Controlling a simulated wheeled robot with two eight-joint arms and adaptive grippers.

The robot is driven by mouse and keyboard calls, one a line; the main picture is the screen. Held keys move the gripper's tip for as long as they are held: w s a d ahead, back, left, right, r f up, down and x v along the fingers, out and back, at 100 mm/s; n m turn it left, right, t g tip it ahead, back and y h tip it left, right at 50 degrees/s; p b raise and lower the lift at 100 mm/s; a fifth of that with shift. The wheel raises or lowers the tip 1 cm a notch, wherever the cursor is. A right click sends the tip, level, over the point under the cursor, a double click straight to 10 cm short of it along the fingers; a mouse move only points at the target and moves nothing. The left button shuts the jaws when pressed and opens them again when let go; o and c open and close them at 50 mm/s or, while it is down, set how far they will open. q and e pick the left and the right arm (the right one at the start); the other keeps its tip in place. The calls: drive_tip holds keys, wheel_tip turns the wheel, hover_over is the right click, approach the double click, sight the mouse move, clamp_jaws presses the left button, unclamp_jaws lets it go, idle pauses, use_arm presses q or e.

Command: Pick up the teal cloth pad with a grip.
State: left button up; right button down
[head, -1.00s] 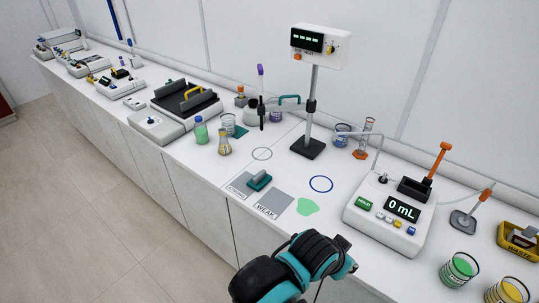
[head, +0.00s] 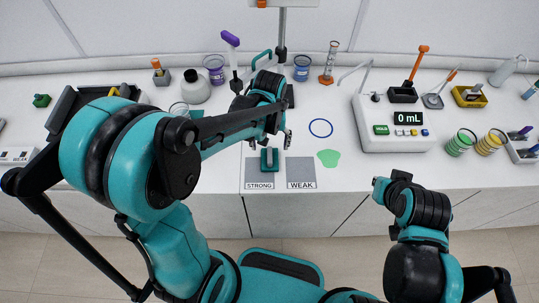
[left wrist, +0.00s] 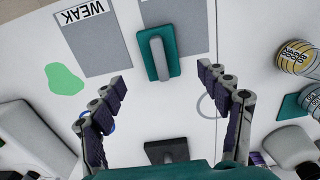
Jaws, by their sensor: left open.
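The teal cloth pad (head: 264,163) has a grey bar-shaped grip on top and sits on the grey square marked STRONG (head: 255,180). It also shows in the left wrist view (left wrist: 173,65) at top centre, its grip upright in the picture. My left gripper (head: 277,139) is open and empty above the bench, just behind the pad in the head view. In the left wrist view its fingers (left wrist: 165,78) are spread, with the pad beyond and between their tips. My right arm shows at lower right, but its fingers do not.
A grey WEAK square (head: 301,173) lies right of the pad. A green spill (head: 328,158) and a blue ring (head: 321,128) are farther right. A stand base (left wrist: 166,151) and glassware stand behind.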

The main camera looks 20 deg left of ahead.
sight(270, 155)
use_arm(q)
wheel_tip(270, 155, down, 8)
drive_tip(key=b, duration=0.2)
drive_tip(key=shift+w+b, duration=0.1)
drive_tip(key=shift+b, duration=0.2)
drive_tip(key=c, duration=1.2)
